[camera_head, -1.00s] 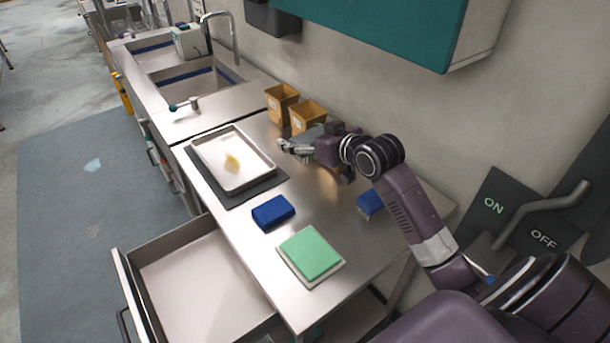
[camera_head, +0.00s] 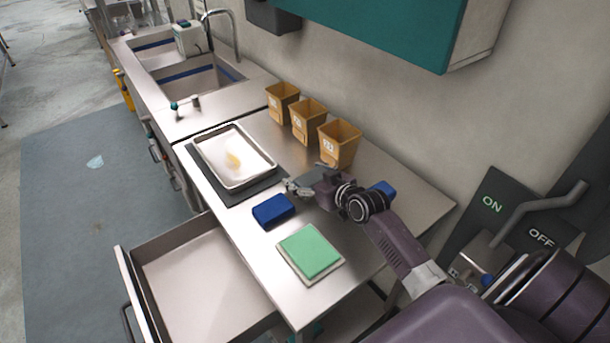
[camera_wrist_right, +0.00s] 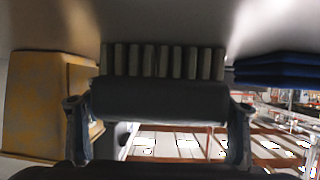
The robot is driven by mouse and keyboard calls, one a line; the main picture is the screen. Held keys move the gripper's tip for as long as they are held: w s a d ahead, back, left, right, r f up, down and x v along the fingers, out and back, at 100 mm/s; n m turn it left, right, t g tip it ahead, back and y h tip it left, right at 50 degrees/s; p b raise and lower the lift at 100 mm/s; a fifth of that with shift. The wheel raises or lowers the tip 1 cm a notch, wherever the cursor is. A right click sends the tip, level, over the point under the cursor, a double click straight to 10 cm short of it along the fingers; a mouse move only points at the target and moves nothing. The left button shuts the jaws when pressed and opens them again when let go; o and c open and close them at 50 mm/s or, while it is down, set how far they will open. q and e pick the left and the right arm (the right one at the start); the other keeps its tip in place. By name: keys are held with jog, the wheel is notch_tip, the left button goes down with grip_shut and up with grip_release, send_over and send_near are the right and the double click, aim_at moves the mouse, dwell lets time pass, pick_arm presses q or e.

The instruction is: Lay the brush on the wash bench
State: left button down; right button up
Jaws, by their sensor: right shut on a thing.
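My right gripper (camera_head: 296,187) hangs over the steel table, between the tray and the blue block. In the right wrist view my right gripper (camera_wrist_right: 158,130) is shut on the brush (camera_wrist_right: 160,100), a dark grey body with a row of pale bristle tufts. The tufts point toward the table surface. In the head view the brush is mostly hidden by the gripper. The wash bench (camera_head: 213,112) is the steel counter with two sink basins at the far left, well away from the gripper. My left gripper is not in view.
Three tan bins (camera_head: 339,145) stand along the wall. A white tray (camera_head: 265,178) with a yellow smear lies on a dark mat. A blue block (camera_head: 273,211), a green pad (camera_head: 309,251) and another blue block (camera_head: 384,188) are nearby. The drawer (camera_head: 195,275) is open.

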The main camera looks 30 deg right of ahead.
jog(key=o, duration=1.2)
jog(key=shift+f, duration=0.1)
jog(key=shift+o, duration=0.2)
jog(key=shift+r, duration=0.25)
jog(key=shift+s, duration=0.3)
jog(key=b+v, duration=0.1)
jog(key=v, duration=1)
jog(key=shift+s+r, duration=0.15)
